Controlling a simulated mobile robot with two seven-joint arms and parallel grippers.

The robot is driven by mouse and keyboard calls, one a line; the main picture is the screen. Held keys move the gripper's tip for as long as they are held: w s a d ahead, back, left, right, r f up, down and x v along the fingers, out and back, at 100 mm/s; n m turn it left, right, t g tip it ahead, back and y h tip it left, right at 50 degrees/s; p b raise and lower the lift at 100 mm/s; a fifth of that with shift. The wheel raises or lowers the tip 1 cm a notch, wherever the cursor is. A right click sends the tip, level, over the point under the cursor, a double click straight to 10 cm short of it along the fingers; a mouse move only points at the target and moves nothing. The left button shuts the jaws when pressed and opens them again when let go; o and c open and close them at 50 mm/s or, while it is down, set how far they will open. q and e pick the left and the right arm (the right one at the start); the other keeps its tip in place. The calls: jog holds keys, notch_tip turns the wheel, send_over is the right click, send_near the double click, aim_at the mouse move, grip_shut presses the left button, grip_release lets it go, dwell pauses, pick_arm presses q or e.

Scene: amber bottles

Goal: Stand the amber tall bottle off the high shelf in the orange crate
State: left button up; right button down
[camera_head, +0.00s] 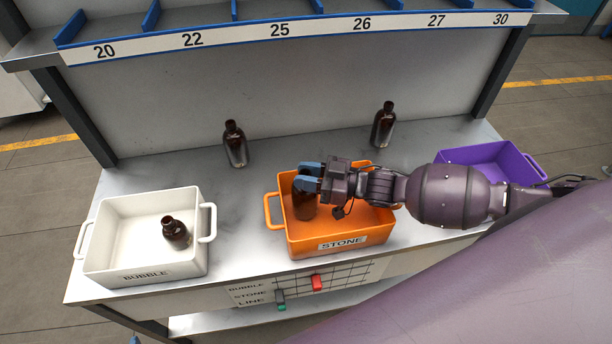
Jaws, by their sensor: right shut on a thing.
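The orange crate (343,247), labelled STONE, sits in the middle of the table. My right gripper (307,178), with blue fingers, is over the left part of this crate and shut on an amber bottle (304,207). The bottle looks about upright inside the crate walls. The fingers hide its top, and I cannot tell whether its base touches the crate floor. The high shelf (285,28) runs along the top with blue dividers and number labels. No bottle shows on its visible part. My left gripper is not in view.
A white crate (146,273) labelled BUBBLE holds an amber bottle (176,233). Two more amber bottles stand at the table's back, one left (235,145) and one right (384,125). A purple crate (480,154) is at right, partly behind my arm. Bare table separates the white and orange crates.

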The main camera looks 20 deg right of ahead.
jog(key=shift+f, duration=0.3)
jog(key=c, duration=0.9)
grip_release()
jog(key=shift+o, duration=0.2)
jog(key=shift+s+d, duration=0.1)
jog(key=shift+d, duration=0.05)
jog(key=v, duration=0.7)
jog(key=shift+b, duration=0.3)
